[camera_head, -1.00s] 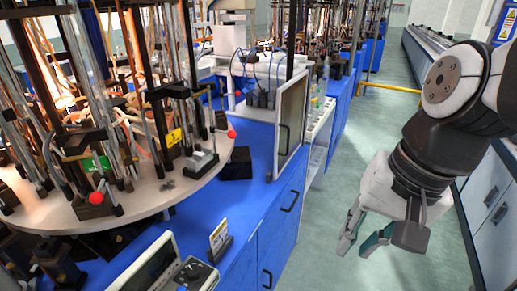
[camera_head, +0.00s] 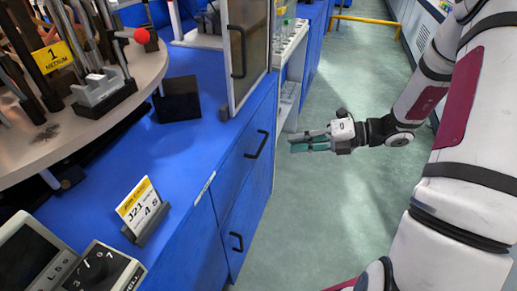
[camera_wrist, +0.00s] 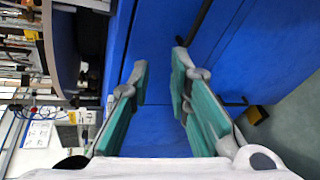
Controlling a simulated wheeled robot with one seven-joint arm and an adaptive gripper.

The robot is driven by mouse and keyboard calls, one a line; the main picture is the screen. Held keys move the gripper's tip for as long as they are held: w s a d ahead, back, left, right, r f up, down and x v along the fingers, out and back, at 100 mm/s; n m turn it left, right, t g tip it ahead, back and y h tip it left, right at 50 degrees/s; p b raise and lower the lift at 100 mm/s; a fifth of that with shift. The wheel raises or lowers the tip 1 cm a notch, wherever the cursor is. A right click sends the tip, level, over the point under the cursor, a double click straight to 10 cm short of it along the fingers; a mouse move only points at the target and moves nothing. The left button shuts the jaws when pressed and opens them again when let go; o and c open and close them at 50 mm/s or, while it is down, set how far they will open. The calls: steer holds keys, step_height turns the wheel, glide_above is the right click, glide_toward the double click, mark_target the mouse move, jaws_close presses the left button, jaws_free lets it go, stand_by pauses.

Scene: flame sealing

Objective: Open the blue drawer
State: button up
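The blue drawer (camera_head: 236,168) is the upper front panel of the blue bench, and it looks shut. Its dark bar handle (camera_head: 257,145) is near the middle of the head view. My gripper (camera_head: 291,143) is just right of that handle, apart from it, with its fingers pointing left toward the bench front. In the wrist view my gripper (camera_wrist: 160,62) is open and empty, its teal finger pads spread before the blue front. A dark handle (camera_wrist: 198,22) shows at the top, beyond the right fingertip.
A lower blue door has its own handle (camera_head: 237,242). On the blue bench top stand a sign (camera_head: 143,205), a black block (camera_head: 178,98) and a grey device (camera_head: 95,268). A framed panel (camera_head: 245,45) stands behind. The green floor (camera_head: 335,185) beside the bench is open.

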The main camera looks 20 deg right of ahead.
mark_target(262, 144)
steer(key=w+d+f+m+t+b, duration=0.2)
steer(key=d+f+m+t, duration=0.1)
steer(key=f+m, duration=0.25)
steer(key=shift+n, duration=0.25)
steer(key=b+x, duration=0.1)
steer(key=x, duration=0.5)
steer(key=b+x, duration=0.2)
steer(key=x, duration=0.5)
steer(key=shift+w+f, duration=0.15)
steer(key=shift+f, duration=0.1)
steer(key=shift+c, duration=0.6)
jaws_close()
